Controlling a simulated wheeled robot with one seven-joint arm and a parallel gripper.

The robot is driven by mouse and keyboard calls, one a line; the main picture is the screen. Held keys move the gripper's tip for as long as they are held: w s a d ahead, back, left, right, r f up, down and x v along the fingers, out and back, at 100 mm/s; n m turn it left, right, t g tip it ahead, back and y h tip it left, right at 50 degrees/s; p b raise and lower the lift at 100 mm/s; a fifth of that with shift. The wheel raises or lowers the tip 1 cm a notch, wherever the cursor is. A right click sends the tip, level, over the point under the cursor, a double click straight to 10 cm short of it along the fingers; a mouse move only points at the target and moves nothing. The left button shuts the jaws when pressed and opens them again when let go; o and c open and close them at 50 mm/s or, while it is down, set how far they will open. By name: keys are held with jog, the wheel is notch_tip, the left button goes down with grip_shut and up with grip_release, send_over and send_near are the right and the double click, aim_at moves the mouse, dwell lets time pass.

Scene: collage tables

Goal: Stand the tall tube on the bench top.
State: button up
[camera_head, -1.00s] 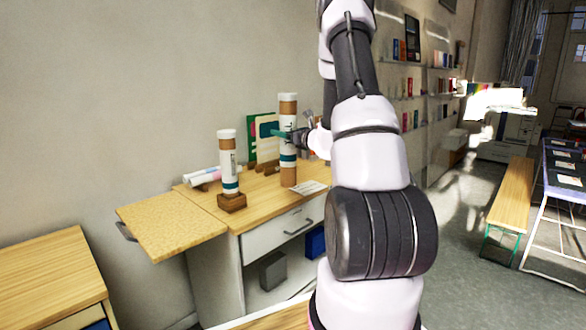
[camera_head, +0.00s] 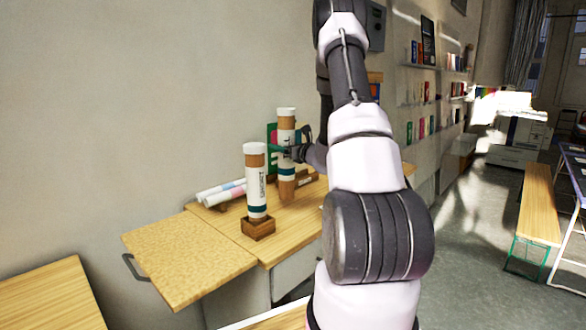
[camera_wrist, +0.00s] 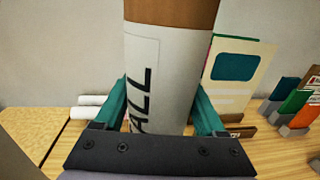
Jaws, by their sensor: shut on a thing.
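The tall tube (camera_head: 286,165) is brown with a white cap, a white label and a teal band. It is upright over the bench top (camera_head: 300,228); I cannot tell whether its base touches the wood. My gripper (camera_head: 290,152) is shut on its upper part from the right. In the wrist view, the teal fingers of my gripper (camera_wrist: 160,112) flank the tube's white label (camera_wrist: 172,80), which reads "ALL" where visible. The tube's lower end is hidden there.
A second, similar tube (camera_head: 256,190) stands in a small wooden block (camera_head: 258,228) in front, to the left. Rolled papers (camera_head: 222,190) lie behind it near the wall. Upright books (camera_wrist: 240,75) stand behind the held tube. A side leaf (camera_head: 185,250) extends left.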

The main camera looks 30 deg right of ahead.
aim_at(283, 161)
jog(key=shift+f, duration=3.05)
jog(key=o, duration=1.4)
jog(key=shift+o, duration=0.2)
jog(key=shift+s+d, duration=0.1)
jog(key=shift+s, duration=0.25)
jog(key=v, duration=1.1)
jog(key=shift+s, duration=0.2)
jog(key=shift+s, duration=0.1)
